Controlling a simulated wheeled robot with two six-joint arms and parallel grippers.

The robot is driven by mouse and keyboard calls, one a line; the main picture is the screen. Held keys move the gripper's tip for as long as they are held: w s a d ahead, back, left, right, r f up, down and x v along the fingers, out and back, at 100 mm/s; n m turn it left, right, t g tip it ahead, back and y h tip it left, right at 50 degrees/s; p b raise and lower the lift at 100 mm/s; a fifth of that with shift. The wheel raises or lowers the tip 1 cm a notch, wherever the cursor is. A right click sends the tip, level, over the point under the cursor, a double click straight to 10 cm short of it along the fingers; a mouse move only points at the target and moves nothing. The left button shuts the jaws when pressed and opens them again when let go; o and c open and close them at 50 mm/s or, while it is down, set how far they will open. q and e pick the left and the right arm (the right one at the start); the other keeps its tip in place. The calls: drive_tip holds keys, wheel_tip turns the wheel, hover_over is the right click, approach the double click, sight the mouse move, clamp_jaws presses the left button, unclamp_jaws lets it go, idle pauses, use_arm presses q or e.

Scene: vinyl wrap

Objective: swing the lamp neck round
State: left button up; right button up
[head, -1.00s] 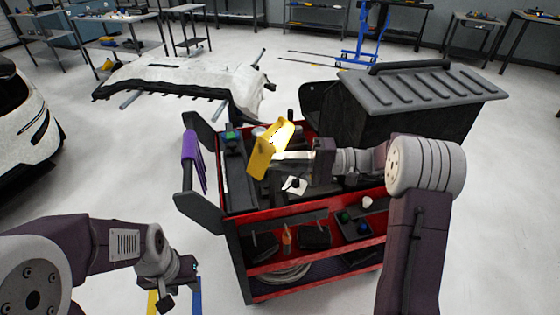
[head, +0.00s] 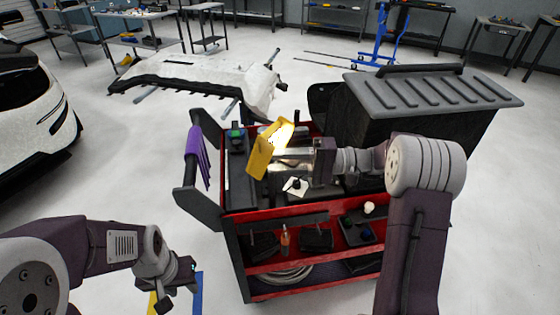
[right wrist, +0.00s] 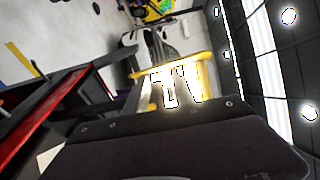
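The lamp has a yellow head (head: 262,158) with a bright lit face, above the red and black tool cart (head: 300,216). The yellow head also shows beyond my right fingers in the right wrist view (right wrist: 200,62). My right gripper (head: 283,160) is right at the lamp head, from its right side. Glare hides the contact, so I cannot tell whether the fingers hold the head or only flank it. The lamp neck is mostly hidden behind my gripper and arm. My left gripper (head: 180,284) hangs low at front left, away from the cart. Its finger gap is unclear.
A purple cloth (head: 197,155) hangs at the cart's left side. A black bin with a ribbed grey lid (head: 430,90) stands at the cart's right. A white bumper (head: 200,82) lies behind. A white car (head: 35,110) is at left. Floor between car and cart is clear.

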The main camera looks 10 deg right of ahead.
drive_tip(key=s+d, duration=0.1)
drive_tip(key=d, duration=0.8)
drive_tip(key=shift+s, duration=0.25)
